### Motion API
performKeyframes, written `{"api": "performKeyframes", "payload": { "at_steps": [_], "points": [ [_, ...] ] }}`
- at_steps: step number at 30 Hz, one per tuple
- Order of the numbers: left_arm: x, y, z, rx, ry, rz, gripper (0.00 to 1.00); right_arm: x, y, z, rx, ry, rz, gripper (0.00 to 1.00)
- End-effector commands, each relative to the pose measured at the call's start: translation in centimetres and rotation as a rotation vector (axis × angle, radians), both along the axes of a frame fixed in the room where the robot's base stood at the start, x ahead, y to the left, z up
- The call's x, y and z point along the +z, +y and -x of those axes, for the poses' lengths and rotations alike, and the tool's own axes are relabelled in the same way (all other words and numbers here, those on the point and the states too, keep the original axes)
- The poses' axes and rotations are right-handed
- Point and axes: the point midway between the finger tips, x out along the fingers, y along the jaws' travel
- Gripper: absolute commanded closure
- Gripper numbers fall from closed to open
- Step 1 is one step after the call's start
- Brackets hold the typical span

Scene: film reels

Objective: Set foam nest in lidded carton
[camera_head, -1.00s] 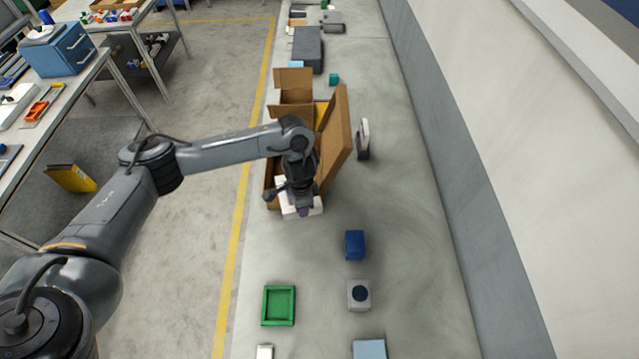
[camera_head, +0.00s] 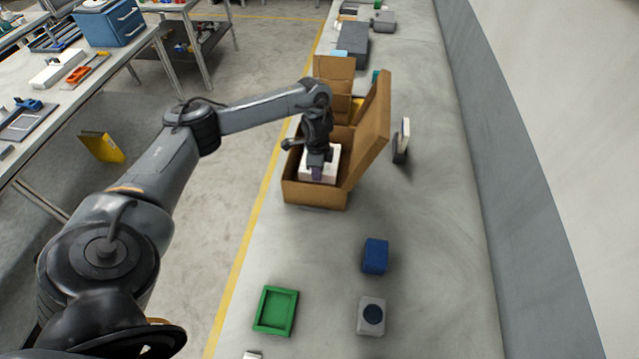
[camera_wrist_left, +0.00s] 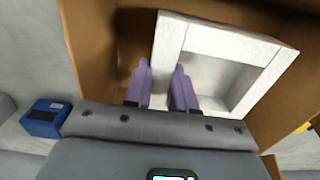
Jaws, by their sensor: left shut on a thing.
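The foam nest (camera_head: 333,162), a white square frame with a hollow middle, is at the mouth of the brown carton (camera_head: 312,196). The carton stands open, with its large lid (camera_head: 371,135) tilted up on the right and a flap raised at the back. My left gripper (camera_head: 316,174) points down over the carton, shut on one wall of the nest. In the left wrist view the purple fingers (camera_wrist_left: 162,68) straddle that wall of the nest (camera_wrist_left: 236,42), with carton walls around it. Whether the nest touches the carton's floor is hidden. My right gripper is out of view.
A blue box (camera_head: 375,256), a grey block with a dark round top (camera_head: 371,315) and a green tray (camera_head: 276,311) stand nearer on the bench. A white-and-dark upright object (camera_head: 402,142) stands right of the lid. Bench between carton and tray is clear.

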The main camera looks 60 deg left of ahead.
Motion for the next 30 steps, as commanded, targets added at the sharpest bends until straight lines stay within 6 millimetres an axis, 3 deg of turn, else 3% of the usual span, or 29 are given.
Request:
{"api": "performKeyframes", "payload": {
  "at_steps": [1,8,15,29,30],
  "points": [
    [-0.8,0.0,0.0,0.0,0.0,0.001,1.0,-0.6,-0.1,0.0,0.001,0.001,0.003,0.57],
    [-1.9,0.0,0.0,0.001,0.0,0.0,1.0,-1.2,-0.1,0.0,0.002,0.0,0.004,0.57],
    [-4.8,0.0,0.0,0.001,0.001,0.001,1.0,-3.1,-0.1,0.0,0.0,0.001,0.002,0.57],
    [-5.2,-0.1,0.0,0.001,0.0,0.0,1.0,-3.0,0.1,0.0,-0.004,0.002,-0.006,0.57],
    [-5.2,0.0,0.0,0.001,-0.001,0.001,0.69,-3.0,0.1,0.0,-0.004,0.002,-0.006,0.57]
  ]
}}
